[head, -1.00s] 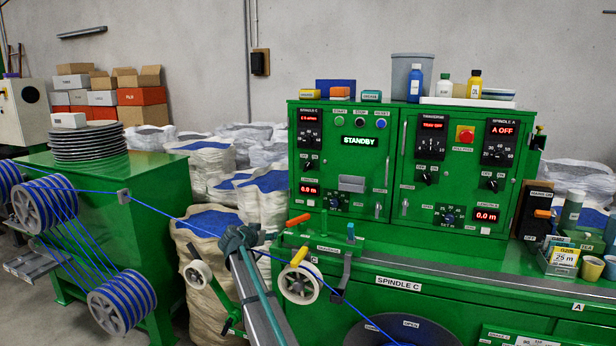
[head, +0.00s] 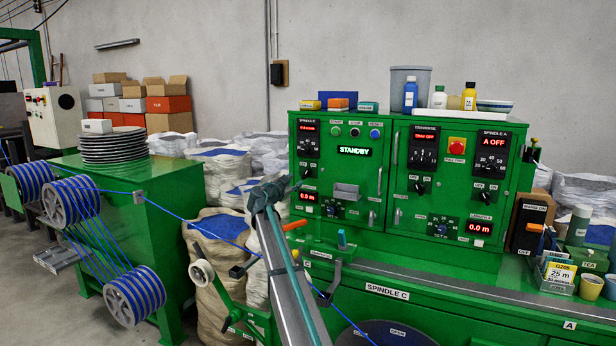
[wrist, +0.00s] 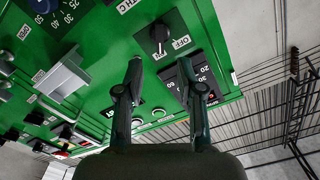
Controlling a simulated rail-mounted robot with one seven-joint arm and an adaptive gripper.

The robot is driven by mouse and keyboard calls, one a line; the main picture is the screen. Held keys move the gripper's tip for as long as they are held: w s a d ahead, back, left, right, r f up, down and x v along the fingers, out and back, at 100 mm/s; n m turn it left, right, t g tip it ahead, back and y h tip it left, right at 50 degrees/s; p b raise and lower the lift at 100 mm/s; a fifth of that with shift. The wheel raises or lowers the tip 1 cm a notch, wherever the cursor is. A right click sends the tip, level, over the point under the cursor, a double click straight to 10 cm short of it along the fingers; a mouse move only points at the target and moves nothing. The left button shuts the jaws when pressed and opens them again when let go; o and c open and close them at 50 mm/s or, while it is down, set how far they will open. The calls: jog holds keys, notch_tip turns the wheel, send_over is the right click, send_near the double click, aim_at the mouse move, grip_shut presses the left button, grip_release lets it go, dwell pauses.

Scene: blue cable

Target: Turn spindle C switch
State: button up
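The spindle C switch is a black rotary knob (head: 306,172) on the left door of the green cabinet, below the spindle C dial (head: 308,146). Knob and fingers look apart. In the head view my gripper (head: 270,190) is just left of the cabinet. The spindle C display reads red, but its text is too small to read.
A grey holder (head: 346,191) juts from the left door; it also shows in the wrist view (wrist: 63,78). The standby display (head: 354,151) is lit green. A blue cable (head: 175,212) runs from the reels toward my arm. Sacks (head: 216,232) stand behind my arm.

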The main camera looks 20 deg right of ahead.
aim_at(305, 175)
jog(key=p+x, duration=0.2)
jog(key=x, duration=0.6)
jog(key=shift+w+d+r+p, duration=0.15)
jog(key=shift+r+p, duration=0.05)
jog(key=shift+p, duration=0.2)
jog(key=shift+w+d+f, duration=0.15)
jog(key=shift+w+d, duration=0.25)
jog(key=shift+d, duration=0.15)
grip_shut()
